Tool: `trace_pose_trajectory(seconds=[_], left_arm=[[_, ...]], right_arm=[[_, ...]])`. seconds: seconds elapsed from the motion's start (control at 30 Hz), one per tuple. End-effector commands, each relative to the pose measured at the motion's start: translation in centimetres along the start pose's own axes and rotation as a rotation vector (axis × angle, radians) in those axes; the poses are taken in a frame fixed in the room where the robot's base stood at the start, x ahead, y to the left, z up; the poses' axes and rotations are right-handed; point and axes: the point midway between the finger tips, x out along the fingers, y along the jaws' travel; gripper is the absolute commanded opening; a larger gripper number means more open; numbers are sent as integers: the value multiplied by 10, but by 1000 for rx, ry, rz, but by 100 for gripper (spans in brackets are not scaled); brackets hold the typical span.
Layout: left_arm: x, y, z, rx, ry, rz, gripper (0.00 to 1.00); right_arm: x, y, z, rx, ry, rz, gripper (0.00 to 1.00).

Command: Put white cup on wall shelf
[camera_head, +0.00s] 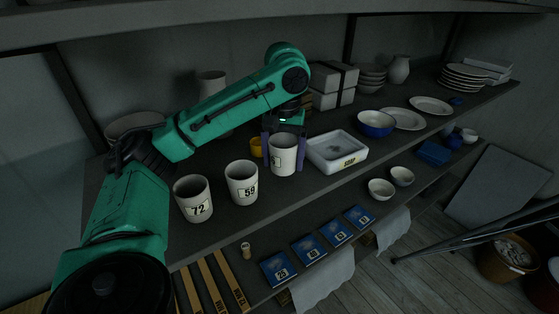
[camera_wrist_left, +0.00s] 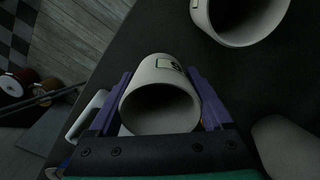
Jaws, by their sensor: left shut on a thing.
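A white cup (camera_head: 283,157) stands upright on the dark wall shelf (camera_head: 330,189) in the head view, between the purple fingers of my left gripper (camera_head: 284,150). My left gripper is shut on this cup. In the left wrist view the cup (camera_wrist_left: 160,98) fills the space between the two fingers (camera_wrist_left: 160,100), with its open mouth toward the camera and part of a label showing. Two more white cups, one marked 59 (camera_head: 241,183) and one marked 72 (camera_head: 194,198), stand to the left on the same shelf. My right gripper is not in view.
A white soap tray (camera_head: 337,150) stands just right of the held cup. A yellow cup (camera_head: 256,146) is close behind it on the left. A blue bowl (camera_head: 375,123), plates (camera_head: 431,105) and stacked boxes (camera_head: 333,85) stand farther back. Blue packets (camera_head: 308,248) lie on a lower level.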

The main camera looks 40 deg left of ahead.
Motion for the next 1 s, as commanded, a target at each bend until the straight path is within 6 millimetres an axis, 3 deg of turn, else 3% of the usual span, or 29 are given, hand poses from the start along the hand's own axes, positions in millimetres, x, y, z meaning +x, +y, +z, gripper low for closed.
trace_pose_trajectory(seconds=[0.13,0.4,0.67,0.7,0.73,1.0], left_arm=[[0,-16,-16,-1,-1,0,18],[35,-14,-14,4,0,-1,18],[36,-14,-15,4,1,0,18],[37,-14,-14,4,1,0,91],[37,-14,-14,4,1,0,100],[35,-14,-14,4,1,1,100]], right_arm=[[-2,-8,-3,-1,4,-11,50],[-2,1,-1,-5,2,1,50],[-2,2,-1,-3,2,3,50],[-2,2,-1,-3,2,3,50],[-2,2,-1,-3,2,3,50],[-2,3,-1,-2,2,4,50]])
